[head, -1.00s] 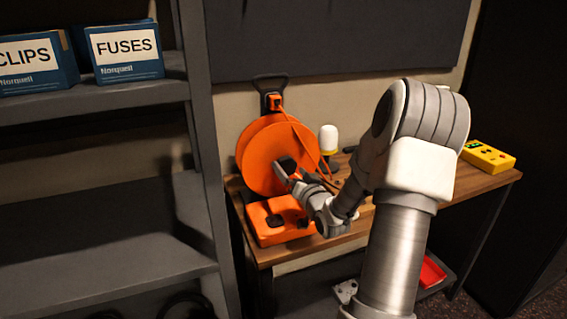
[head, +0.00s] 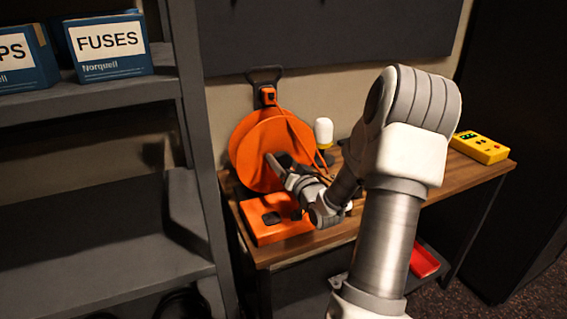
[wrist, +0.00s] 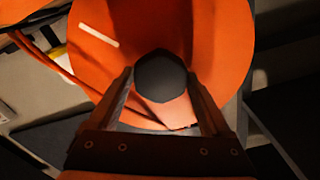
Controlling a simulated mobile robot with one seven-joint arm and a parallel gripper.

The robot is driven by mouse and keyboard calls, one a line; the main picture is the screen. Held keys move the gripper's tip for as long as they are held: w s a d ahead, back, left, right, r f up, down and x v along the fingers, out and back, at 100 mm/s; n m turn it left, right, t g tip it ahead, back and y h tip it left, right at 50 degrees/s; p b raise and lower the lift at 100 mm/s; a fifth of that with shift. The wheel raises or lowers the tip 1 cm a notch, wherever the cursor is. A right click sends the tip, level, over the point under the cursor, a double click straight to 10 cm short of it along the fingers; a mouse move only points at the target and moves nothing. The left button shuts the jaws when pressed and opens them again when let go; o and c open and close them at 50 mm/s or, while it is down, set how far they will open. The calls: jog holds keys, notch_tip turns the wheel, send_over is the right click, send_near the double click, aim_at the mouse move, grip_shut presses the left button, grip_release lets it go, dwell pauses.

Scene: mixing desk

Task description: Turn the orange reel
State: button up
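The orange reel (head: 262,137) stands upright on the desk at its left end, with a black handle (head: 265,72) above it and an orange cable at its right side. In the wrist view its orange face (wrist: 222,45) fills the middle, with a short pale stripe at upper left and a dark round hub (wrist: 161,78) at the centre. My gripper (head: 273,168) is in front of the reel's lower face. In the wrist view my gripper (wrist: 160,86) is open, one finger to each side of the hub. I cannot tell whether the fingers touch it.
An orange box (head: 285,228) with a dark part on top lies in front of the reel. A white-topped yellow item (head: 323,132) stands right of the reel. A yellow device (head: 480,148) sits at the desk's right end. A grey shelf (head: 110,92) with blue boxes stands close on the left.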

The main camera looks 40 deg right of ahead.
grip_shut()
